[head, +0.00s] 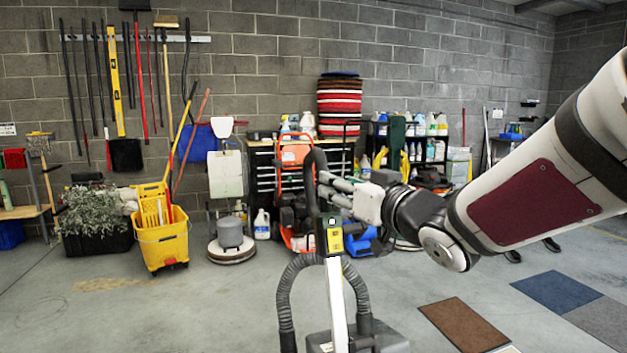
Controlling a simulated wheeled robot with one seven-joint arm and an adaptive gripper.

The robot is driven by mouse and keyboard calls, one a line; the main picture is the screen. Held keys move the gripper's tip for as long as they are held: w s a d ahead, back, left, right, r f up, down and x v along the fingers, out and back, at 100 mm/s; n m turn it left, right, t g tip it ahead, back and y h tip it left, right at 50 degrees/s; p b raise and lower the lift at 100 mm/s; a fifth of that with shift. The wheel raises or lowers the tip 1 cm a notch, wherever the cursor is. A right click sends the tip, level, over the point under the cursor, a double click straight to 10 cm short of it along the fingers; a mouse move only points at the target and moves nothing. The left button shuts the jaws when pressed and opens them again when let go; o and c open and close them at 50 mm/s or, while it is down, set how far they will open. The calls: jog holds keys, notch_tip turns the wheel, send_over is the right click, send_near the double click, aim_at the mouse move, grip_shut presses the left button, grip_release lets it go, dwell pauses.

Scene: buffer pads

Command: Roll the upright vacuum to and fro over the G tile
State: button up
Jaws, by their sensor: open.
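The upright vacuum (336,290) stands in the near middle of the head view, with a dark curved handle, a yellow label, a white stem and a ribbed grey hose. Its base runs off the bottom edge. My gripper (326,187) is open, its fingers pointing left at the handle's upper part. The fingers overlap the handle in the picture; I cannot tell whether they touch it. Floor tiles lie at the lower right: a brown one (463,325), a blue one (556,291) and a grey one (604,321). No letter is readable on them, so I cannot tell which is G.
A yellow mop bucket (162,241), a floor polisher (231,240) and an orange machine (296,152) stand along the back. Shelves of bottles (425,126) line the wall. The concrete floor (190,310) at the front left is clear.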

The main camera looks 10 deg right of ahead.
jog(key=shift+v, duration=2.3)
